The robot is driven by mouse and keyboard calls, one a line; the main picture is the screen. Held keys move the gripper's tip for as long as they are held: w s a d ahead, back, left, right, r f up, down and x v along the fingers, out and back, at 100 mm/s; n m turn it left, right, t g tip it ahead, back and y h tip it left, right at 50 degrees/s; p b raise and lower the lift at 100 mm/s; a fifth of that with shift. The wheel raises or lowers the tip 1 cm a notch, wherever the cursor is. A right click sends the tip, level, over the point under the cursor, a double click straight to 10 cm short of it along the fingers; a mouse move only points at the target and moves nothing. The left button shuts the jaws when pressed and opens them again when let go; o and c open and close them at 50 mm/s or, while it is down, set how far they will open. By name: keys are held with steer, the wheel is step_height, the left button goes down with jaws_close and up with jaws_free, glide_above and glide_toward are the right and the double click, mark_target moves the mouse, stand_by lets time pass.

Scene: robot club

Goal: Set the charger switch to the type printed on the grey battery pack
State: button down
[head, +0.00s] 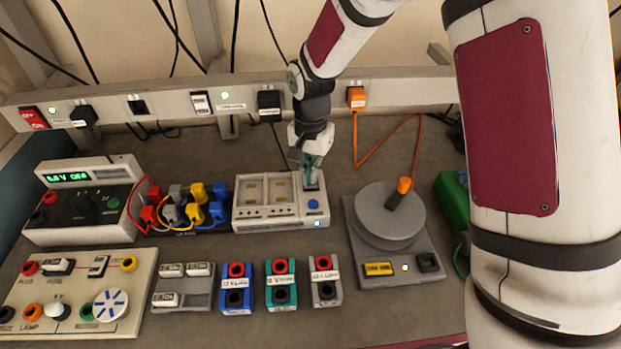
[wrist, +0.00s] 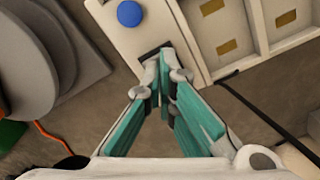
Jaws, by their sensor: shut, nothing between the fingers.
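The white charger (head: 265,217) stands in the middle of the bench, with two bays, a blue round button (head: 313,204) and a dark switch slot at its right end. In the wrist view the button (wrist: 129,13) lies just beyond the slot (wrist: 148,54). My gripper (head: 311,183) is shut and empty, pointing down at the slot. In the wrist view its fingertips (wrist: 166,66) cover much of the slot, so the switch's position is hidden; I cannot tell whether they touch it. The grey battery pack (head: 325,293) stands front right of the charger; its label is too small to read surely.
Blue (head: 237,299) and teal (head: 281,297) packs stand left of the grey one. A grey turntable-like device (head: 390,225) with an orange-tipped handle is to the right. Plugged leads (head: 185,208) are close left of the charger. A power rail (head: 180,104) runs behind.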

steer(key=shift+f, duration=0.7)
stand_by(0.3)
steer(key=shift+r, duration=0.15)
steer(key=shift+r+p, duration=0.95)
steer(key=shift+r, duration=2.45)
steer(key=s+d+r+n+t, duration=0.1)
steer(key=s+d+r, duration=0.3)
steer(key=r, duration=0.4)
steer(key=s+d+r+n+t, duration=0.15)
steer(key=s+d+r, duration=0.25)
steer(key=r, duration=0.4)
steer(key=s+d+r+n+t, duration=0.1)
steer(key=s+d+r, duration=0.2)
steer(key=s, duration=0.6)
steer(key=s+d+r+n+t, duration=0.2)
steer(key=s+d+r, duration=0.1)
steer(key=s, duration=0.5)
steer(key=shift+s, duration=0.4)
